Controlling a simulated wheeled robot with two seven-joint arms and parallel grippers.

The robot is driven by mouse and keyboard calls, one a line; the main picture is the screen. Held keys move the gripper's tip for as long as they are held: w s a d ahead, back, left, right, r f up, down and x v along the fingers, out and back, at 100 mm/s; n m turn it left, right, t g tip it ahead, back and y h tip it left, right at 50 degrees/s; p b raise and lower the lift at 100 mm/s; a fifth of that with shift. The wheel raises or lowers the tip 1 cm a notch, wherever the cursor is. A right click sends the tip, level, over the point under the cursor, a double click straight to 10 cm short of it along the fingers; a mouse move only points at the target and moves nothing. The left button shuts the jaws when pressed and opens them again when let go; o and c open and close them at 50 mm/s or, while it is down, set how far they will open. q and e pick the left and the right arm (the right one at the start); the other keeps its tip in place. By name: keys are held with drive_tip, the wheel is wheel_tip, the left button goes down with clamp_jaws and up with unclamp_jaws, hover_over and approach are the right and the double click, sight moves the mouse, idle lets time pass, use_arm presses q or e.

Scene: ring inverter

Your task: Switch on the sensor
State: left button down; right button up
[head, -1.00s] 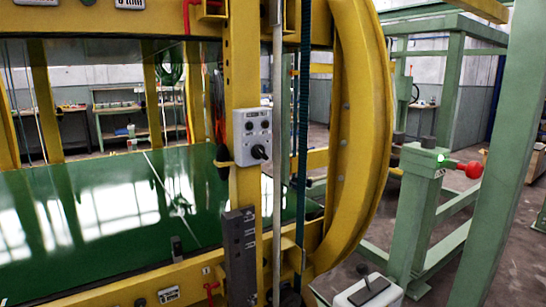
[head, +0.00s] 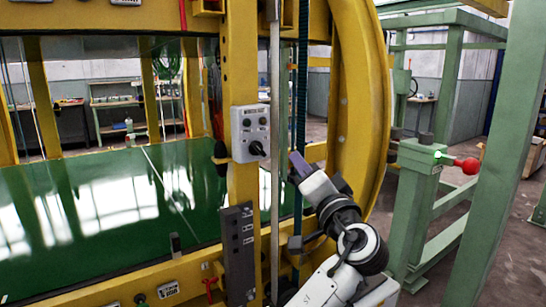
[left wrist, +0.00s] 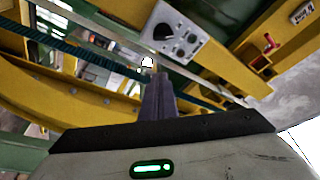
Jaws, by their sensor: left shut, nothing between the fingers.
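A grey control box (head: 250,133) with a black rotary knob (head: 257,149) and small round buttons is mounted on the yellow post. It also shows in the left wrist view (left wrist: 172,36), beyond the fingers. A green post to the right carries a small device with a lit green light (head: 437,155) and a red ball end (head: 471,166). I cannot tell which of these is the sensor. My left gripper (head: 298,164) is shut and empty, right of the control box and apart from it. Its closed fingers (left wrist: 158,92) show in the left wrist view. My right gripper is not in view.
A grey vertical rod (head: 276,110) and a dark green hose (head: 302,80) run between the control box and my gripper's side. The curved yellow ring (head: 362,110) stands close to my arm. A dark grey block (head: 239,255) is fixed below the box.

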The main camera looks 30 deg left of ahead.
sight(258, 150)
use_arm(q)
drive_tip(key=shift+r, duration=0.15)
drive_tip(key=w+a+p, duration=0.1)
drive_tip(key=a, duration=0.2)
drive_tip(key=w+a+p, duration=0.1)
drive_tip(key=a, duration=0.2)
drive_tip(key=w+a+p, duration=0.1)
drive_tip(key=a, duration=0.1)
drive_tip(key=shift+w+a+r, duration=0.1)
drive_tip(key=shift+w+a, duration=0.25)
drive_tip(key=shift+a, duration=0.05)
drive_tip(key=shift+s+a+f, duration=0.1)
drive_tip(key=shift+s+f, duration=0.2)
drive_tip(key=shift+f, duration=0.05)
